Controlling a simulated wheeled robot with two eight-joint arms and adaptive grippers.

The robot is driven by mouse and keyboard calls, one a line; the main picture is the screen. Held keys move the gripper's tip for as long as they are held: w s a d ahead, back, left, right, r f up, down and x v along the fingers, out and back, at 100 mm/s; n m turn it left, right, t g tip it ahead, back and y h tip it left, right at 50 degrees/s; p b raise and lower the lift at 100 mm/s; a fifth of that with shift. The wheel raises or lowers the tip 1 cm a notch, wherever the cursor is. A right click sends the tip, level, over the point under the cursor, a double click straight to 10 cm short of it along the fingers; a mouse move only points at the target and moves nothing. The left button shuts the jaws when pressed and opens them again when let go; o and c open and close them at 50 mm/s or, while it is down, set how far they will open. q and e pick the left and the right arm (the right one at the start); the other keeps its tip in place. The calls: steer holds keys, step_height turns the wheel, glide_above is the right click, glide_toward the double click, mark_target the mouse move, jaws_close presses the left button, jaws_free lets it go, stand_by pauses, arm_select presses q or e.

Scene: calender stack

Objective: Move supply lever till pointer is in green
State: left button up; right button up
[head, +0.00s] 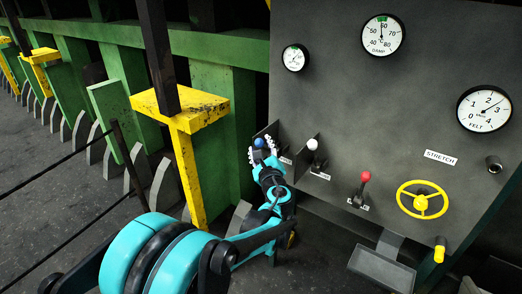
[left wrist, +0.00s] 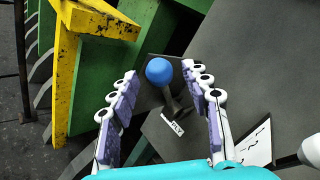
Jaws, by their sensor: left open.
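A lever with a blue ball knob (head: 259,143) stands at the left of the grey panel; the knob also shows in the left wrist view (left wrist: 160,71). The end of its label (left wrist: 173,124) seems to read "PLY". My left gripper (head: 262,149) is open, with one finger on each side of the knob; in the left wrist view gaps show between the knob and both fingers. A small dial (head: 295,58) with a green mark is above the levers; its pointer is too small to read surely. The damp dial (head: 382,35) has green at its top. My right gripper is not in view.
A white-knobbed lever (head: 312,145) stands close to the right of my gripper, then a red-knobbed lever (head: 365,178) and a yellow handwheel (head: 422,200). The felt dial (head: 484,108) is at the right. A yellow post (head: 187,165) and green frames stand at the left.

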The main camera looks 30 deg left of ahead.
arm_select(q)
steer(key=shift+a, duration=0.1)
jaws_close()
steer(key=w+r+m+g+h+p, duration=0.1)
steer(key=w+r+m+g+p, duration=0.1)
steer(key=w+r+p, duration=0.2)
steer(key=p, duration=0.3)
steer(key=shift+w+d+m+g, duration=0.2)
steer(key=shift+w+m+g, duration=0.05)
steer(key=shift+m+g, duration=0.05)
jaws_free()
steer(key=shift+d, duration=0.1)
